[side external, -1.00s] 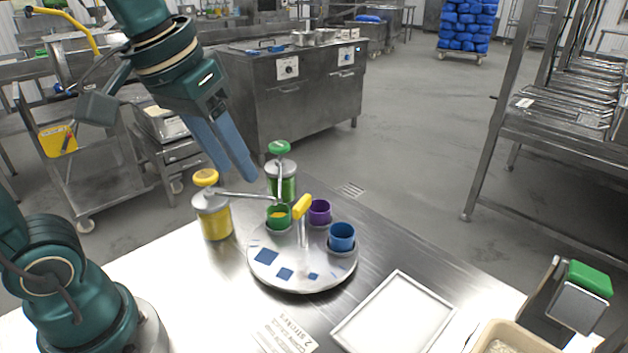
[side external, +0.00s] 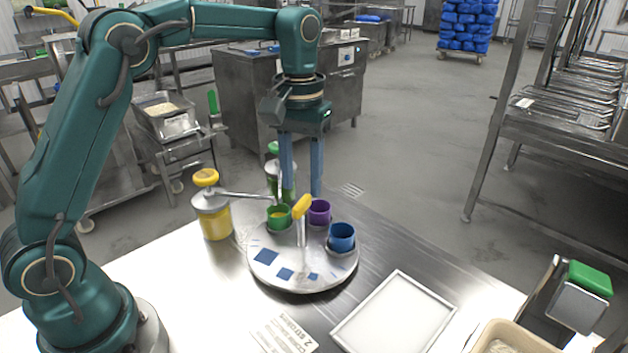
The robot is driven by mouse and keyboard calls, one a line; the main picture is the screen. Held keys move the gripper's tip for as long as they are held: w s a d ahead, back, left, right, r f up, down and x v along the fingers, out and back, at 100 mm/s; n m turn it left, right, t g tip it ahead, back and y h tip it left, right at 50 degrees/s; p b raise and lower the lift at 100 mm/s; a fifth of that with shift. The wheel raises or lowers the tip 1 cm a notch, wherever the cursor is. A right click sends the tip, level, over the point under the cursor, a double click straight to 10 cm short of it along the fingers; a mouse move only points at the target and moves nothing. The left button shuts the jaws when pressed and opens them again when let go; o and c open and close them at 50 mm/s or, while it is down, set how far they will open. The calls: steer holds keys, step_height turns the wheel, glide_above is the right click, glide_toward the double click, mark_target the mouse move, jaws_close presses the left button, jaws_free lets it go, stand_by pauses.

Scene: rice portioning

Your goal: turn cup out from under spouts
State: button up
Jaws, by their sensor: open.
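A round grey turntable (side external: 302,283) stands on the steel table with a yellow-topped upright handle (side external: 302,207). It carries a green cup (side external: 278,222) with yellow stuff inside, a purple cup (side external: 319,212) and a blue cup (side external: 342,237). A yellow pump jar (side external: 214,222) stands left of it, its spout reaching to the green cup. A green pump jar (side external: 271,180) stands behind, partly hidden by my finger. My gripper (side external: 301,192) points down, open and empty, above and behind the handle and the purple cup.
A white framed tray (side external: 394,316) lies at the front right of the table. A beige bin (side external: 508,338) and a green-topped device (side external: 588,279) stand at the right corner. A printed label (side external: 283,335) lies at the front. The table right of the turntable is bare.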

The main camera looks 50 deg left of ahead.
mark_target(302, 201)
steer(key=shift+f, duration=1.8)
jaws_close()
